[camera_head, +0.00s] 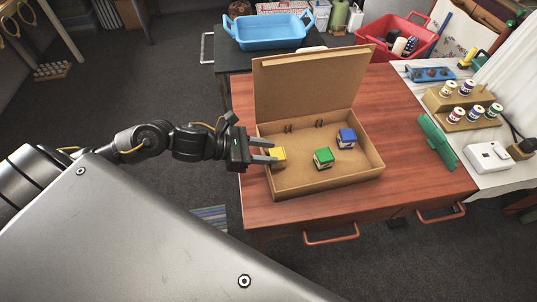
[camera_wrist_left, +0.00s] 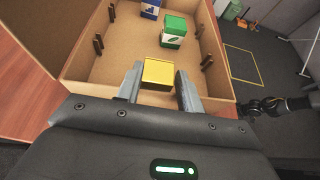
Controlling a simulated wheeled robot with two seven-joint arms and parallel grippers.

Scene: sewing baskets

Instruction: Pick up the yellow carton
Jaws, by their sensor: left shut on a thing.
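The yellow carton (camera_head: 279,154) is at the left side of an open cardboard box (camera_head: 325,185) on the red-brown table. My left gripper (camera_head: 275,152) reaches in over the box's left wall and is shut on the yellow carton. In the left wrist view the yellow carton (camera_wrist_left: 158,73) lies between the two fingers of the left gripper (camera_wrist_left: 160,85). I cannot tell whether the carton touches the box floor. A green carton (camera_head: 323,157) and a blue carton (camera_head: 346,138) stand in the box to its right.
The box lid (camera_head: 308,85) stands raised at the back. A blue tray (camera_head: 268,31) is on a dark table behind. A green object (camera_head: 437,141) lies at the table's right edge, near a white side table with thread spools (camera_head: 466,87).

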